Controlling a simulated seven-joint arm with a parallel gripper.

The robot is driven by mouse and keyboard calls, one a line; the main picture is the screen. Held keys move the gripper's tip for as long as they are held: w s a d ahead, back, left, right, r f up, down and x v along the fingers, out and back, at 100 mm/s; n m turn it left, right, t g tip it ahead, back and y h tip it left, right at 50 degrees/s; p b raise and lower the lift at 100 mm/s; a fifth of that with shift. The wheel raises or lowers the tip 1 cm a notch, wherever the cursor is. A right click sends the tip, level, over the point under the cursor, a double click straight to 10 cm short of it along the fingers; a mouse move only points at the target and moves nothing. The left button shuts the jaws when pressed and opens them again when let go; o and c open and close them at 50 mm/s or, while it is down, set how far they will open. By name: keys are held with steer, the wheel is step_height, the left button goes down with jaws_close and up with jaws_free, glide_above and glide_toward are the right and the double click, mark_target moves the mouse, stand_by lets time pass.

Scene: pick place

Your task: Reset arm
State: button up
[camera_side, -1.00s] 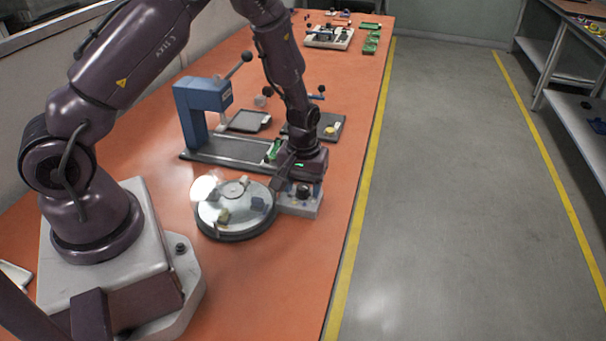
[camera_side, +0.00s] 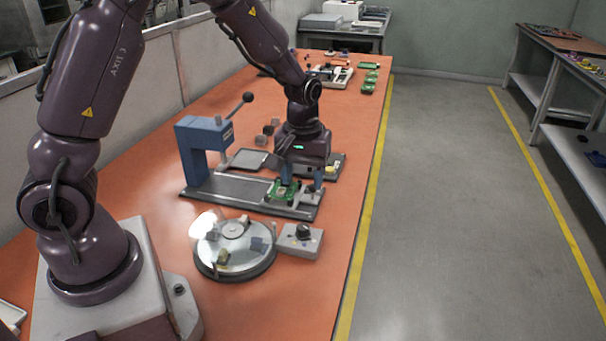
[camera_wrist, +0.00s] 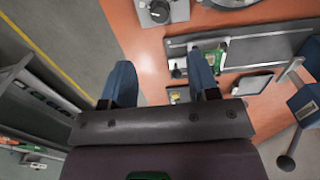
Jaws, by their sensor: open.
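My gripper (camera_side: 300,183) is above the front end of the grey press base (camera_side: 240,184) in the side view, pointing down. In the wrist view, the two blue fingers of my gripper (camera_wrist: 163,75) are spread wide apart with nothing between them. A green circuit board (camera_side: 285,191) sits on the press base just below and beside the fingers. The board also shows in the wrist view (camera_wrist: 221,55), partly hidden by one finger.
A blue lever press (camera_side: 190,150) stands at the base's left end. A round turntable (camera_side: 236,262) with small blocks and a grey control box (camera_side: 300,241) are nearer the camera. Trays and several green boards (camera_side: 370,78) lie farther back. A yellow-lined aisle is clear at right.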

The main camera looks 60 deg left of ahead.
steer(key=s+d+r+m+t, duration=0.2)
steer(key=s+d+r+m, duration=0.1)
steer(key=s+r, duration=0.5)
steer(key=s+d+r+m+t, duration=0.3)
steer(key=s+r+m, duration=0.3)
steer(key=s+r, duration=0.3)
step_height(320, 180, up, 2)
steer(key=shift+s+r+t, duration=0.1)
steer(key=shift+s+t, duration=0.1)
steer(key=shift+t, duration=0.1)
